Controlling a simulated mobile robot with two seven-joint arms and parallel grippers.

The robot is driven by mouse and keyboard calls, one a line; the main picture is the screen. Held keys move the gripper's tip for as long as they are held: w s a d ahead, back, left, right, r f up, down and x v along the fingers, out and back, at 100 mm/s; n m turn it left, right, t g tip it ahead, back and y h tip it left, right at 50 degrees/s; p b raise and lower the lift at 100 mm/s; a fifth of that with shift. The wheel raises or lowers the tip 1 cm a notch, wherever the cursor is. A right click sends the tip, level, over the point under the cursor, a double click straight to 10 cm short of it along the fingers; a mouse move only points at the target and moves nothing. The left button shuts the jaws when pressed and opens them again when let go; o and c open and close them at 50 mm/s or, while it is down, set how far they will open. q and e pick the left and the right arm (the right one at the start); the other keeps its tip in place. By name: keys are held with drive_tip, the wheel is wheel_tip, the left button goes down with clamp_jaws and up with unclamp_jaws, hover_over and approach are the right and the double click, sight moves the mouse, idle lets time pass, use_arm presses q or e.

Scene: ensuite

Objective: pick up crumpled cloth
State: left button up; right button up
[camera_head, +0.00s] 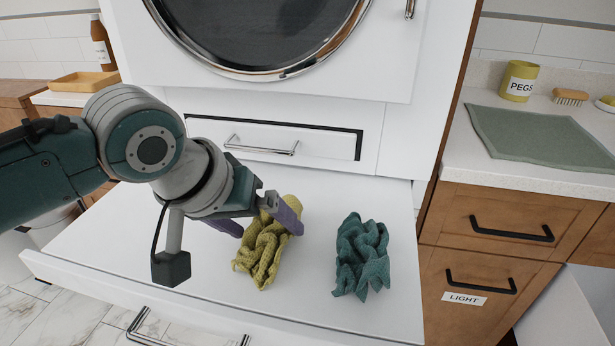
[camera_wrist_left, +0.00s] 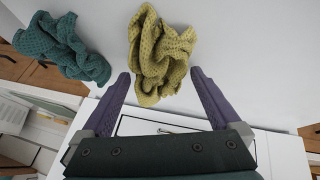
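Two crumpled cloths lie on the white pull-out shelf (camera_head: 120,262) below the round-doored machine. The yellow-green cloth (camera_head: 262,255) is at the middle of the shelf, and it also shows in the left wrist view (camera_wrist_left: 160,55). The teal cloth (camera_head: 362,258) lies to its right, apart from it, and shows at the upper left of the left wrist view (camera_wrist_left: 62,46). My left gripper (camera_head: 262,228) is open, its purple fingers spread wide at the yellow-green cloth. In the left wrist view (camera_wrist_left: 160,80) the cloth lies mostly beyond the fingertips, its near end about between them. My right gripper is not in view.
A drawer with a metal handle (camera_head: 262,146) is behind the shelf. On the right, a counter holds a green mat (camera_head: 540,137), a yellow PEGS pot (camera_head: 519,81) and a brush (camera_head: 570,96), above wooden drawers labelled LIGHT (camera_head: 464,298). The shelf's front left is bare.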

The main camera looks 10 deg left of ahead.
sight(261, 229)
use_arm(q)
drive_tip(key=c, duration=1)
drive_tip(key=shift+o, duration=0.2)
wheel_tip(261, 229, up, 20)
drive_tip(key=p, duration=0.3)
drive_tip(key=shift+p, duration=0.4)
